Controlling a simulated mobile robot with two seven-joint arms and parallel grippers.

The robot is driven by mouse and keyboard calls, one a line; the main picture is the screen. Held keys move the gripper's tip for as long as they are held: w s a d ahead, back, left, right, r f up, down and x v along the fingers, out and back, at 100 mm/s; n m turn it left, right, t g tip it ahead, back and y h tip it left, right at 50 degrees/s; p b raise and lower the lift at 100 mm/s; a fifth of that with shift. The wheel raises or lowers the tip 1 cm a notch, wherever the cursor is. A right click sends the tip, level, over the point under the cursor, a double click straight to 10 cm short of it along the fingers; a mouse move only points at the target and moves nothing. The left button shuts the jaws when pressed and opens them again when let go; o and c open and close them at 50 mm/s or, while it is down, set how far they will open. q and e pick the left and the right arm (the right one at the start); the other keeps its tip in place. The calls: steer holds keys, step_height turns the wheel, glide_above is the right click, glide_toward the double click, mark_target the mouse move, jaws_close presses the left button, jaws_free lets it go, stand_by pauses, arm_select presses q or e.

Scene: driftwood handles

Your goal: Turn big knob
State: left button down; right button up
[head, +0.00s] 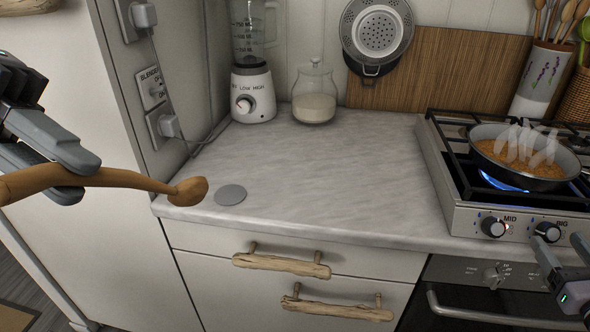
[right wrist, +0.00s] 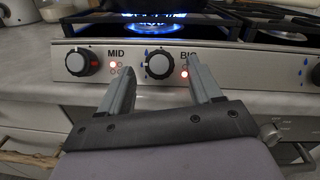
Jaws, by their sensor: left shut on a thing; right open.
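The big knob (head: 547,232) is black with a pale rim, on the stove's front panel beside the BIG label. In the right wrist view the big knob (right wrist: 158,66) lies between the fingertips of my right gripper (right wrist: 160,84), which is open. I cannot tell whether either finger touches it. In the head view my right gripper (head: 562,252) is at the right edge, in front of the panel. My left gripper (head: 78,174) is shut on a wooden spoon (head: 130,179) at the left, away from the stove.
The MID knob (right wrist: 76,62) is left of the big knob, with a red light beside it. A pan of orange food (head: 525,152) steams over a blue flame (head: 500,183). The oven handle (head: 490,318) runs below. The middle counter (head: 330,180) is clear.

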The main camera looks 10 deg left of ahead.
steer(key=shift+w+a, duration=0.15)
steer(key=shift+w, duration=0.65)
steer(key=shift+c, duration=0.3)
steer(key=c, duration=1)
